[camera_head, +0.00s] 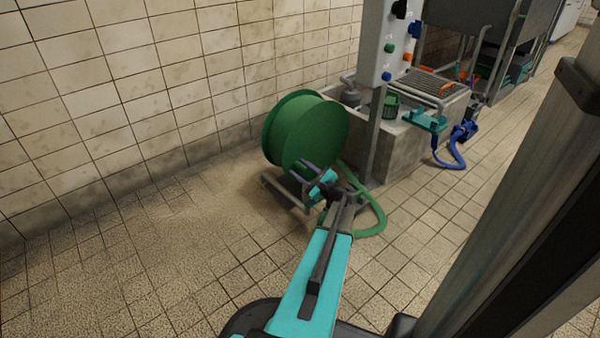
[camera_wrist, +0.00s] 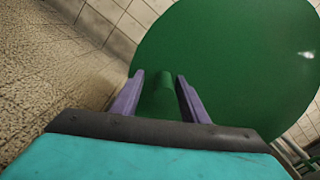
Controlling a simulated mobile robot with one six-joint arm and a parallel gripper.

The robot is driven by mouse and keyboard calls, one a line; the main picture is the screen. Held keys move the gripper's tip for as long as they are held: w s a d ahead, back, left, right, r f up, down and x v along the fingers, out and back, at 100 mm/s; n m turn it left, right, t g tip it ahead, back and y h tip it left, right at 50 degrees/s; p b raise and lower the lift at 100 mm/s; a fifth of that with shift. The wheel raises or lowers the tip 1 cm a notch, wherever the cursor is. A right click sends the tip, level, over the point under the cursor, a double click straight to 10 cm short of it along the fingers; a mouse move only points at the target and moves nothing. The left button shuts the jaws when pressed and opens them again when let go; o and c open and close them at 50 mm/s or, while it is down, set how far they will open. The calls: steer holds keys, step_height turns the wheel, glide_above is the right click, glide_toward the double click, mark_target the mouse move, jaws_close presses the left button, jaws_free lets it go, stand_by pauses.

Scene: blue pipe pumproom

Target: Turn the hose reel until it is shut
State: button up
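The green hose reel (camera_head: 312,132) stands on a low metal frame on the tiled floor, against the tiled wall. Its round side disc fills much of the wrist view (camera_wrist: 235,60). A green handle (camera_wrist: 163,92) sticks out from the disc towards me. My gripper (camera_wrist: 160,95) has its two purple fingers apart, one on each side of the handle, with a visible gap to it on both sides. In the head view my gripper (camera_head: 308,170) is at the reel's lower front, and its fingertips partly hide the reel's edge.
A green hose (camera_head: 372,215) loops on the floor right of the reel. A grey control panel (camera_head: 385,45) on a post stands behind it, beside a concrete basin (camera_head: 415,145). A blue hose (camera_head: 455,155) hangs at the basin's right. The floor to the left is clear.

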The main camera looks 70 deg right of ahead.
steer(key=shift+s+d, duration=0.1)
steer(key=shift+p+v, duration=0.4)
steer(key=shift+v, duration=0.45)
steer(key=p+v, duration=0.4)
steer(key=v, duration=0.8)
steer(key=shift+p, duration=0.4)
